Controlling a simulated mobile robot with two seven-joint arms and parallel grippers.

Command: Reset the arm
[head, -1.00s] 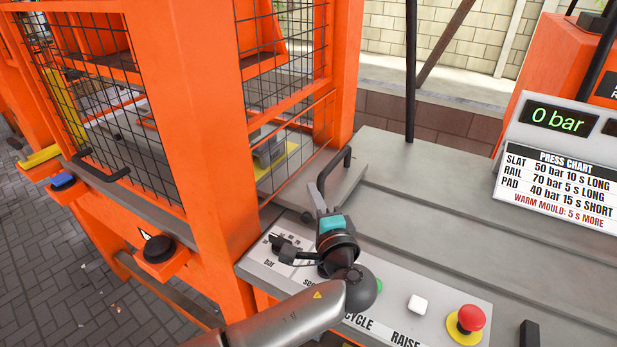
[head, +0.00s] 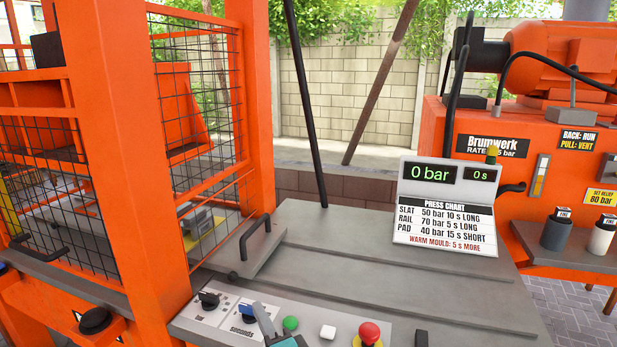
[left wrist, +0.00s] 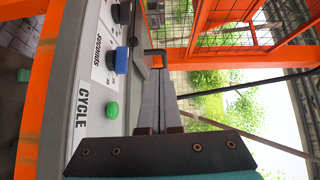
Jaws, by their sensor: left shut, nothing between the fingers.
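My left gripper (head: 264,322) shows at the bottom edge of the head view, in front of the control panel (head: 208,326). Its fingers are together with nothing between them. In the left wrist view the shut fingers (left wrist: 159,92) reach forward past the panel, with the green CYCLE button (left wrist: 112,110) and the blue seconds knob (left wrist: 118,60) to their left. Most of the left arm is below the head view. My right arm and gripper are not in view.
The orange caged press (head: 130,130) stands on the left. The display (head: 433,174) reads 0 bar and 0 s above the press chart. A red button (head: 369,333) is on the panel. The grey bench top (head: 340,270) is clear. The Brumwerk pump unit (head: 500,180) is at the right.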

